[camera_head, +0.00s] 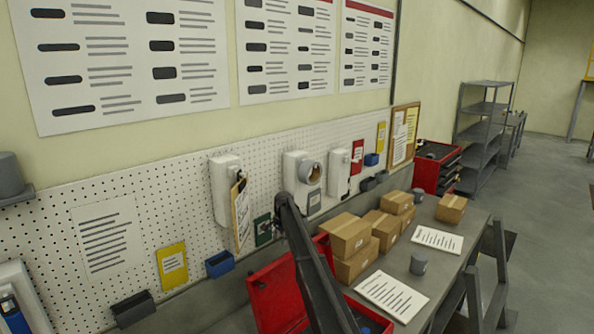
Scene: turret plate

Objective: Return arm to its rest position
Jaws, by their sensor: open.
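A dark link of my arm rises from the bottom edge, right of the middle, and leans up to the left, ending in front of the pegboard. I cannot make out my gripper or its fingers in this view. The arm link hides part of the open red toolbox (272,296) and of the bench behind it.
White devices (224,190) and small bins (219,264) hang on the pegboard (180,207). Grey shelves (480,135) and open floor lie at the right.

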